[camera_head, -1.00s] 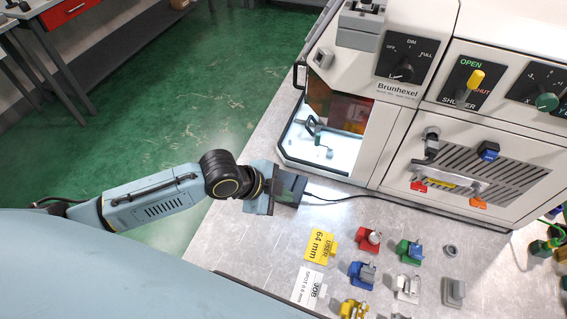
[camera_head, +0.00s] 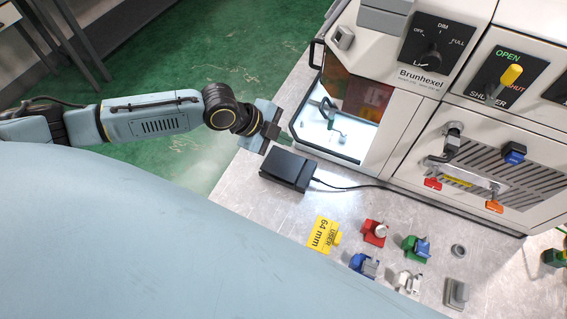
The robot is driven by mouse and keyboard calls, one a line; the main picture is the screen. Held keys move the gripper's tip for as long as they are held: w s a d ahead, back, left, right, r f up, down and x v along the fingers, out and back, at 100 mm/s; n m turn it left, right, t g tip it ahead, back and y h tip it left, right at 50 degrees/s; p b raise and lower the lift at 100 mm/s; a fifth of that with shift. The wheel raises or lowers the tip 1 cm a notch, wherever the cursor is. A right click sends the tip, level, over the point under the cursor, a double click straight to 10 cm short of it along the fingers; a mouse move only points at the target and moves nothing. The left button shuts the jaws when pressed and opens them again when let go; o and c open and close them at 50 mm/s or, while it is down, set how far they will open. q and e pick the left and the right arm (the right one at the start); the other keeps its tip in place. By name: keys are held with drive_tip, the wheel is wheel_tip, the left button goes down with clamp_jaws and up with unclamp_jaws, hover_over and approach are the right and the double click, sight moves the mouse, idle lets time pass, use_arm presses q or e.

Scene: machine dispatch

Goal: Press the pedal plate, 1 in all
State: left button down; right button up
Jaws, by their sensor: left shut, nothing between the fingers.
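The pedal plate (camera_head: 288,170) is a dark, flat box with a cable, lying on the bench in front of the machine's lit chamber. My left gripper (camera_head: 284,141) is shut and empty, just behind and above the far left edge of the pedal. I cannot tell whether it touches the pedal, but its top surface shows uncovered. My right gripper is not in view.
The Brunhexel machine (camera_head: 405,110) stands behind, with a glass-fronted lit chamber (camera_head: 338,125) close to my left gripper. A yellow card (camera_head: 322,235), a red fixture (camera_head: 373,232), a green fixture (camera_head: 415,247) and other small parts lie nearer on the bench.

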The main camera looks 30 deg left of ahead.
use_arm(q)
drive_tip(key=b, duration=0.6)
hover_over(286, 163)
drive_tip(key=s, duration=0.1)
drive_tip(key=f, duration=0.4)
drive_tip(key=a+f, duration=0.1)
drive_tip(key=f, duration=0.1)
drive_tip(key=shift+s+f, duration=0.1)
drive_tip(key=shift+f, duration=0.15)
drive_tip(key=shift+f+b, duration=0.4)
drive_tip(key=shift+f, duration=0.35)
idle(0.4)
drive_tip(key=shift+f, duration=0.4)
drive_tip(key=shift+a+f+b, duration=0.15)
drive_tip(key=shift+f+b, duration=0.4)
drive_tip(key=shift+f, duration=0.15)
idle(0.6)
drive_tip(key=shift+r, duration=0.1)
drive_tip(key=shift+r+p, duration=1)
drive_tip(key=shift+p, duration=0.05)
